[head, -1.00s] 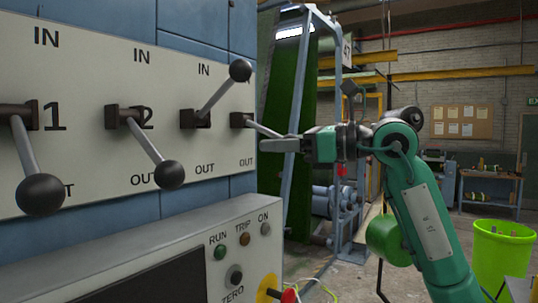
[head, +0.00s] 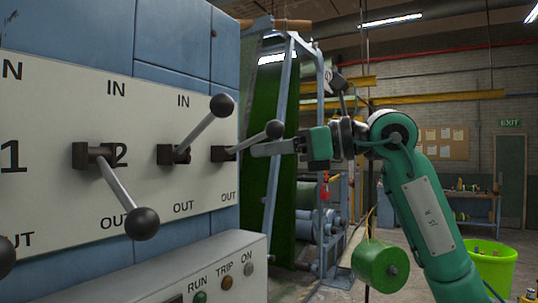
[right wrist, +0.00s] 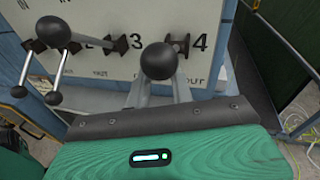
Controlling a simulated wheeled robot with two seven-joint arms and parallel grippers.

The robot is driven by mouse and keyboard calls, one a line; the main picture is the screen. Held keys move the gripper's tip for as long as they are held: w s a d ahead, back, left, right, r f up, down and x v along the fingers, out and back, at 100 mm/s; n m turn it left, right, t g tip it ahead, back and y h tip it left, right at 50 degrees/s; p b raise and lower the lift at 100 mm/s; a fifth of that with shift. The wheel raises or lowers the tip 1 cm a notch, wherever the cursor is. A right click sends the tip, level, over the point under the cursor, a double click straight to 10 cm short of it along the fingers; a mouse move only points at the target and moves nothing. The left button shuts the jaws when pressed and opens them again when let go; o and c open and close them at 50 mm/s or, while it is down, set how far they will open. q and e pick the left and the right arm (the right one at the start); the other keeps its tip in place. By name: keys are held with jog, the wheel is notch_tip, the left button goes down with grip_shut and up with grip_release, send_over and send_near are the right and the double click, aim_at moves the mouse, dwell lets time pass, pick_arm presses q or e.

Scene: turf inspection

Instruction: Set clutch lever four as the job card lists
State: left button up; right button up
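Clutch lever four (head: 252,140) is the rightmost on the pale panel. Its rod slopes up and outward, with the black knob raised above its pivot. My right gripper (head: 258,149) reaches in from the right, its grey fingers just under the rod and knob. In the right wrist view, lever four's knob (right wrist: 158,60) hides the fingertips (right wrist: 164,85); two pale fingers show below it with a gap, and their grip on the rod is unclear. Label 4 (right wrist: 200,42) is beside the pivot. My left gripper is out of view. I cannot make out a job card.
Lever three (head: 203,125) points up towards IN, close to lever four. Lever two (head: 118,188) points down towards OUT. A console (head: 200,270) with buttons juts out below the panel. A blue frame (head: 280,140) and green turf stand behind my gripper.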

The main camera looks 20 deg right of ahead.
jog(key=o, duration=0.5)
jog(key=shift+f, duration=0.2)
jog(key=shift+b+v, duration=2.75)
jog(key=shift+v, duration=4.1)
jog(key=shift+w, duration=0.1)
